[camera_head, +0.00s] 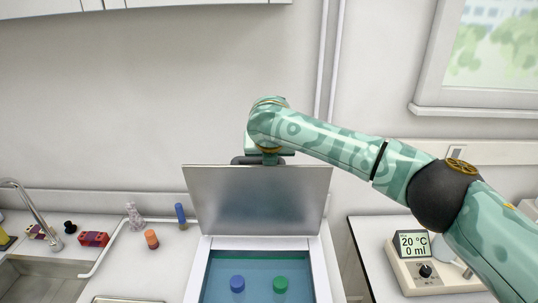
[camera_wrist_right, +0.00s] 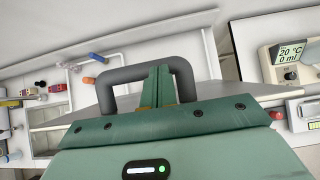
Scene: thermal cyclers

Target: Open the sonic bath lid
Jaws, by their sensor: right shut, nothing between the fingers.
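The sonic bath (camera_head: 197,272) stands at the bottom centre of the head view. Its grey metal lid (camera_head: 258,200) is raised and stands steeply, leaving the blue basin open to view. The lid's dark handle (camera_wrist_right: 135,73) is a loop in the right wrist view; only part of it shows above the lid in the head view. My right gripper (camera_wrist_right: 157,86) is shut and empty, its fingers at the handle's loop. Whether they touch the bar is unclear. In the head view the right gripper (camera_head: 269,158) is at the lid's top edge, its tips partly hidden. My left gripper is not in view.
A blue round item (camera_head: 237,284) and a green one (camera_head: 280,284) are in the basin. A device with a display (camera_head: 413,243) stands right. A sink tap (camera_head: 32,212), a red block (camera_head: 93,239) and small bottles are left. The wall is close behind.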

